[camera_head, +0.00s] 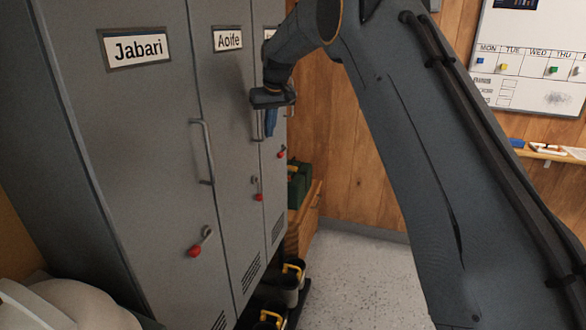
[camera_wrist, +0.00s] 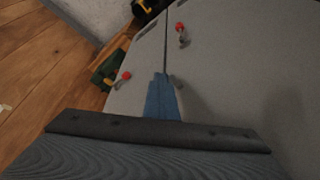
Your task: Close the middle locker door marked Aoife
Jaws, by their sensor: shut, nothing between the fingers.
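The middle locker door marked Aoife (camera_head: 232,150) is grey, between the Jabari door and a third door, and looks about level with them. I cannot tell if a small gap remains at its edge. A key with a red tag (camera_head: 258,197) hangs on its lower right. My gripper (camera_head: 270,130) is shut and empty, its blue fingers pointing down in front of the right part of this door and partly hiding its handle. In the wrist view the blue fingers (camera_wrist: 163,88) lie over grey door fronts near a seam; contact cannot be told.
The Jabari door (camera_head: 150,130) has a bar handle and a red-tagged key. Boots (camera_head: 291,280) stand below the lockers. A green box (camera_head: 299,183) sits on a wooden cabinet (camera_head: 303,220) beyond them. A whiteboard (camera_head: 530,60) hangs at right. The speckled floor (camera_head: 350,280) is clear.

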